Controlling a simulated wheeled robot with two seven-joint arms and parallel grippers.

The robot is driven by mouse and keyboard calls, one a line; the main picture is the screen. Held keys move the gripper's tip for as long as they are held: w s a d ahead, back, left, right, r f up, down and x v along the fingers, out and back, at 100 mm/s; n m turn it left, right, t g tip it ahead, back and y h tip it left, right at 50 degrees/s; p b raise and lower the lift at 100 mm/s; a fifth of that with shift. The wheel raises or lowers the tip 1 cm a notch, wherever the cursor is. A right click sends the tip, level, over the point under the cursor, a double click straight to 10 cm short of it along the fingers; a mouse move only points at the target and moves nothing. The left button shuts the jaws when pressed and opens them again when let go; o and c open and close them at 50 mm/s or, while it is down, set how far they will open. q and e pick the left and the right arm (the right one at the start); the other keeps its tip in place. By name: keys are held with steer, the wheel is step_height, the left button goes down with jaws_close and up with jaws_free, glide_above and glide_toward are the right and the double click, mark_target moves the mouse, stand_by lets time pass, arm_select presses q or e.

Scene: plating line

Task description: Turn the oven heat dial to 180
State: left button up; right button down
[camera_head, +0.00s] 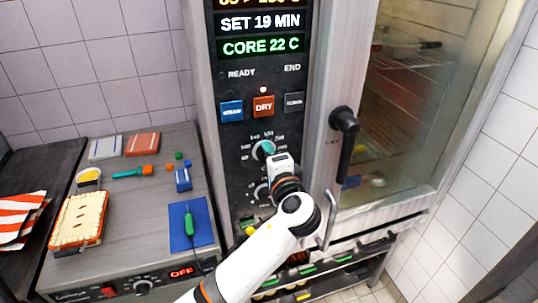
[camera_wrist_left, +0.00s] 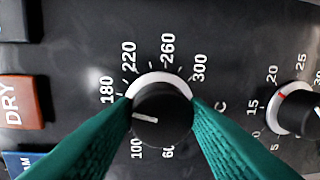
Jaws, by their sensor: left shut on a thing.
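The oven heat dial (camera_wrist_left: 165,118) is a black knob in a white ring, with numbers from 60 to 300 around it. It is on the dark oven panel (camera_head: 232,130) in the head view. My left gripper (camera_head: 265,150) is shut on this dial, its teal fingers on either side of the knob in the left wrist view (camera_wrist_left: 163,106). The dial's white pointer line lies between the 100 and 180 marks. The 180 label (camera_wrist_left: 106,90) is just beside the left finger. The finger hides the label between 100 and 180. My right gripper is not in view.
A second dial (camera_wrist_left: 298,110) sits below the heat dial. The DRY button (camera_head: 263,106) and others are above. The oven door handle (camera_head: 345,135) stands to the right. A counter (camera_head: 140,215) with a tart and small items is at left.

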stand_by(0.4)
arm_select(q)
steer(key=o, duration=1)
steer(key=shift+w, duration=0.1)
steer(key=shift+c, duration=0.2)
